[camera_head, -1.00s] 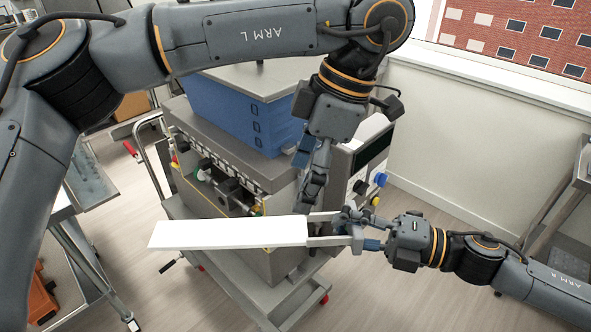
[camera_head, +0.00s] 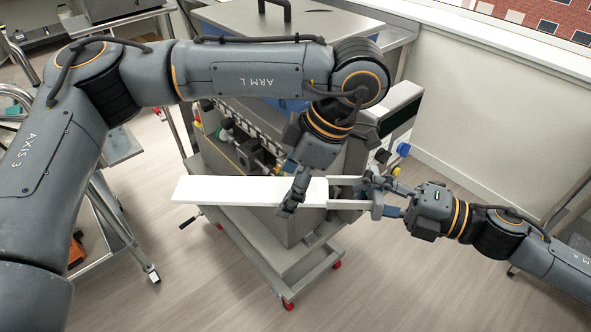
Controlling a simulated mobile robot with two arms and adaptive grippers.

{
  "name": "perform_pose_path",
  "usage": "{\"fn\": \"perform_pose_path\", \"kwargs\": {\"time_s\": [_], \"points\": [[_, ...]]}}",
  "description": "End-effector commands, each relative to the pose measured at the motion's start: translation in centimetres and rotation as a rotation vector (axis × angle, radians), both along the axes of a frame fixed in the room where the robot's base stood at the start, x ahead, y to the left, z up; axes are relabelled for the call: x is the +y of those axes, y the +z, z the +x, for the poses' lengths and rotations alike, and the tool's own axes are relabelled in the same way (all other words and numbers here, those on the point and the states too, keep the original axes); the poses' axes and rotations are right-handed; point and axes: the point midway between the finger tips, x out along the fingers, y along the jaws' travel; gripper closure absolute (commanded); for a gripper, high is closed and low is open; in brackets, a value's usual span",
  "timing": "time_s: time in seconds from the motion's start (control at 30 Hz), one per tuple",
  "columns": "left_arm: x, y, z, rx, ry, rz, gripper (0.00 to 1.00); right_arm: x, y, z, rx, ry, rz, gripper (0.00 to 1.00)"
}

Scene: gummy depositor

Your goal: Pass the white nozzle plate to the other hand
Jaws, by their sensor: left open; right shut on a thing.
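The white nozzle plate (camera_head: 235,190) is a long flat white bar with a two-pronged frame at its right end. It is held about level in front of the depositor machine. My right gripper (camera_head: 372,194) is shut on the frame at the plate's right end. My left gripper (camera_head: 289,206) points down over the plate, right of its middle, and is open. Its fingers cover a small part of the plate. I cannot tell whether they touch it.
The grey depositor machine (camera_head: 330,166) stands on a wheeled cart (camera_head: 290,268) behind and below the plate. A metal trolley (camera_head: 118,225) is at the left. A white wall (camera_head: 465,125) is at the right. The floor in front is clear.

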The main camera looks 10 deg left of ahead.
Motion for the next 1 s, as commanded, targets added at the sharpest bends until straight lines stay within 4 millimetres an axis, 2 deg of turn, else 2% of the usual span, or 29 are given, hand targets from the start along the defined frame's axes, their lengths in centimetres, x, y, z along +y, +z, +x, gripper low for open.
{"fn": "perform_pose_path", "kwargs": {"time_s": [0.27,0.6,0.63,0.8,1.0], "points": [[0.06,-0.14,-0.01,0.000,0.000,-0.001,0.19,0.01,0.09,0.00,0.000,0.000,0.001,1.00],[0.08,-0.13,0.03,-0.001,0.001,0.000,0.86,0.03,0.11,-0.05,0.000,0.002,0.002,1.00],[0.08,-0.09,0.04,-0.001,0.001,0.000,0.88,0.03,0.13,-0.07,0.000,0.003,0.002,0.66],[0.07,-0.08,0.03,-0.001,0.001,0.000,0.88,0.02,0.09,-0.05,0.000,0.002,0.001,0.33],[0.06,-0.08,0.02,-0.001,0.001,-0.001,0.88,0.00,0.05,-0.02,0.000,0.001,0.001,0.33]]}}
